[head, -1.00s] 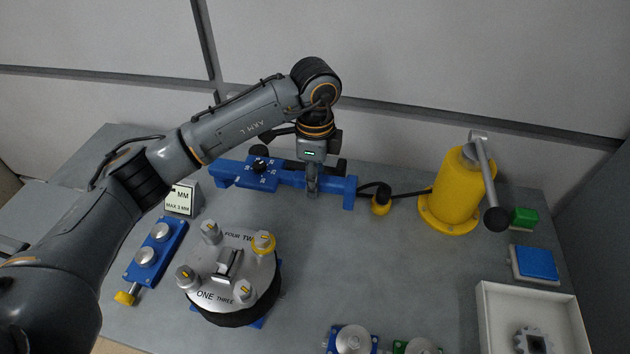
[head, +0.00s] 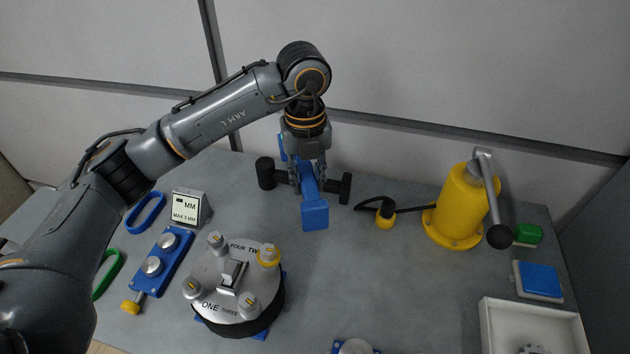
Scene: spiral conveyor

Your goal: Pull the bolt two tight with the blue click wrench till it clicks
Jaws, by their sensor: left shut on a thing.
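The blue click wrench (head: 314,212) is held in my left gripper (head: 308,178), which is shut around its body. The wrench points toward the camera over the back of the table, between two black posts. Its far end is partly hidden behind the gripper. The round metal flange (head: 215,283) stands at the front left, with labels ONE, THREE, FOUR and a partly covered TWO. Bolt two (head: 268,254), by the TWO label, has a yellow ring around it. The wrench is apart from it, behind and to the right. My right gripper is not in view.
A gauge sign (head: 187,208) reading MAX 3 MM and a blue block with metal discs (head: 158,263) stand left of the flange. A yellow lever device (head: 457,210), a blue pad (head: 538,281) and a white tray (head: 490,322) are right. The middle table is clear.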

